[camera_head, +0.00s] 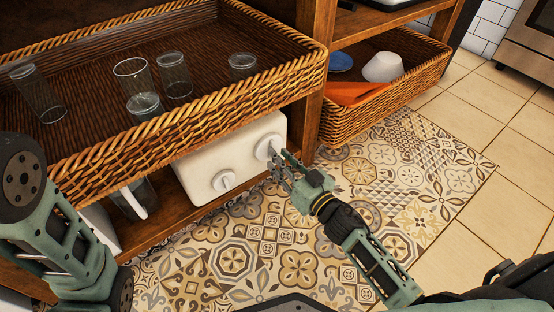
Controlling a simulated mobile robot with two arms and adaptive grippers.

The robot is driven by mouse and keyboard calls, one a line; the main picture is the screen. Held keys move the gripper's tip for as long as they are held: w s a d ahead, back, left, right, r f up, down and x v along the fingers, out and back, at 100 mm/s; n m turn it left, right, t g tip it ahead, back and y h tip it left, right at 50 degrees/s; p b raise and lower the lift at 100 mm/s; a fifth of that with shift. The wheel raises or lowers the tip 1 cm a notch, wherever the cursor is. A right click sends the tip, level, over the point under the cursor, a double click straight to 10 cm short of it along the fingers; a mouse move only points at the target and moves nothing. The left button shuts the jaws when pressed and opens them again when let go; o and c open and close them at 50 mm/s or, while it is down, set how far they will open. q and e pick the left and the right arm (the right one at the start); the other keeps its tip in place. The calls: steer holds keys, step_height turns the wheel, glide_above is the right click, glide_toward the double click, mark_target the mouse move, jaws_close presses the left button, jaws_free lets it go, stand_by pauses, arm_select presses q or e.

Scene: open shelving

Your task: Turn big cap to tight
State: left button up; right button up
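A white box-shaped container (196,162) lies on the low shelf under the wicker basket. Its front face carries a big round white cap (266,147) at the upper right and a smaller white cap (223,181) at the lower left. My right gripper (278,165) is at the lower right edge of the big cap, with its fingers overlapping the cap in the picture. I cannot tell whether they touch it or how far they are open. My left arm shows at the left edge, but its gripper is out of view.
A wicker basket (190,118) with several clear glasses overhangs the container. A glass pitcher (133,200) stands left of the container. A wooden post (306,128) is close on the right, with a second basket (372,118) beyond. The patterned floor mat (250,245) is clear.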

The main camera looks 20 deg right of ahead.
steer(key=shift+x, duration=1.1)
steer(key=shift+c, duration=0.2)
jaws_close()
